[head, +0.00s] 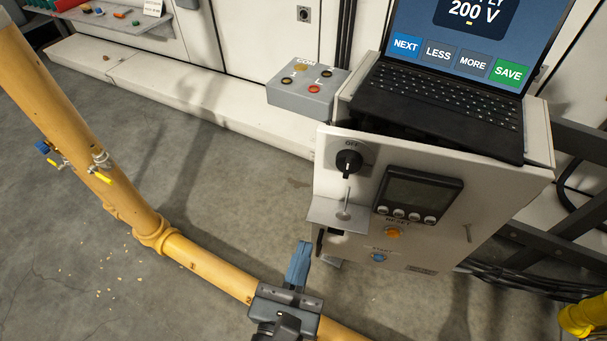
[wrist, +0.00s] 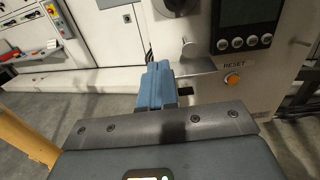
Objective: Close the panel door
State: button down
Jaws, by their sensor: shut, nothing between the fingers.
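The panel (head: 440,240) is a pale grey box at the right in the head view. Its front carries a black OFF knob (head: 348,163), a dark display (head: 418,193), an orange RESET button (head: 393,233) and a blue START button (head: 379,257). A small metal bracket (head: 338,215) sticks out at its left edge. I cannot tell how far the door stands open. My gripper (head: 301,250) is shut and empty, left of the panel's lower left edge. In the wrist view its blue fingers (wrist: 160,82) overlap the bracket's left end (wrist: 185,80); contact is unclear.
A laptop (head: 440,100) rests on top of the panel. A grey button box (head: 305,92) stands behind it to the left. A yellow pipe (head: 215,275) with valves runs along the left and below my gripper. Grey floor (head: 220,180) between pipe and panel is clear.

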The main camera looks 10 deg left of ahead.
aim_at(326, 177)
jog(key=w, duration=0.4)
jog(key=w+d, duration=0.1)
jog(key=w, duration=0.4)
jog(key=w+d, duration=0.1)
jog(key=w, duration=0.3)
jog(key=shift+w, duration=0.4)
jog(key=shift+b, duration=0.3)
